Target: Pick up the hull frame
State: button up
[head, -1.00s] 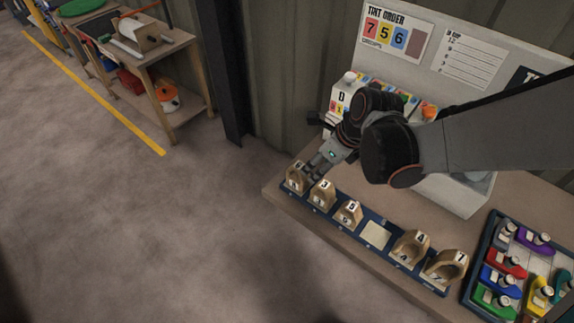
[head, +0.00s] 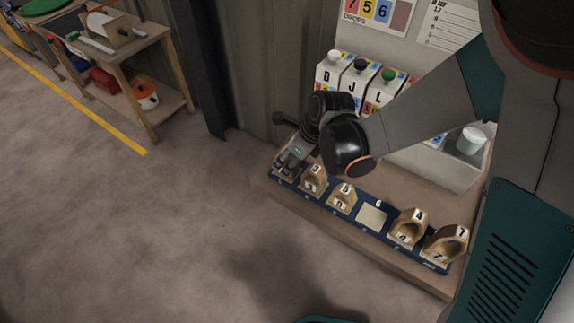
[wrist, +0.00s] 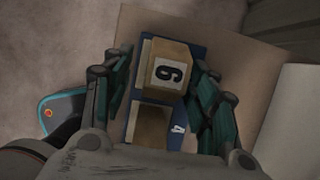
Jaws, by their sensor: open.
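The wooden hull frame (wrist: 165,56) shows in the wrist view with a white label that reads as a 6 or an upside-down 9. It stands at the left end of a blue rack (head: 332,210). My gripper (wrist: 163,75) is open, with one finger on each side of this frame; I cannot tell whether they touch it.
A bare pale pad (head: 371,216) marks an empty rack place. White canisters (head: 331,72) with coloured caps and a white cup (head: 470,141) stand behind. A wall post (head: 201,70) rises to the left. The floor in front of the bench is clear.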

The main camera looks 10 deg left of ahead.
aim_at(287, 162)
jog(key=b+x, duration=0.1)
jog(key=x, duration=0.2)
jog(key=shift+w+f, duration=0.15)
jog(key=c, duration=1.2)
